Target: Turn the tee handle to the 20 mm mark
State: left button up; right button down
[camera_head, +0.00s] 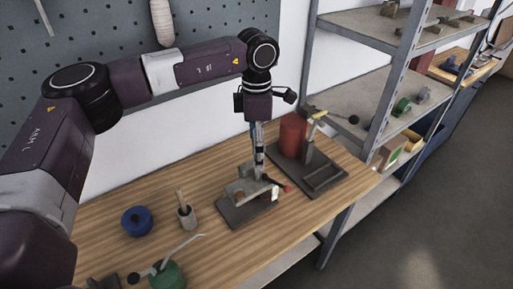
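My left gripper (259,172) points straight down over a small grey fixture on a dark base plate (236,213) on the wooden bench. Its fingers look close together at the top of the fixture; whether they touch or hold anything is too small to tell. I cannot make out the tee handle clearly, as the gripper covers part of the fixture. My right gripper is not in view.
Behind right stands a red cylinder (292,135) on a dark tray (325,178) with a lever post. A blue ring (137,221), a grey cup (187,217) with a stick and a green oil can (168,275) are at left. Metal shelving (365,82) borders the bench's right.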

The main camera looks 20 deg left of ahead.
pick_arm(q)
jog(key=shift+f+m+b, duration=0.1)
jog(key=shift+m+b, duration=0.65)
jog(key=shift+m, duration=0.25)
jog(key=m+b, duration=0.1)
jog(key=m, duration=0.2)
jog(key=shift+m+b, duration=0.3)
jog(key=shift+b, duration=0.1)
jog(key=m, duration=0.2)
jog(key=shift+m+b, duration=0.3)
jog(key=shift+b, duration=0.1)
jog(key=shift+m+b, duration=0.3)
jog(key=shift+m, duration=1.5)
jog(key=shift+r, duration=0.2)
jog(key=o, duration=1.2)
jog(key=shift+c, duration=0.2)
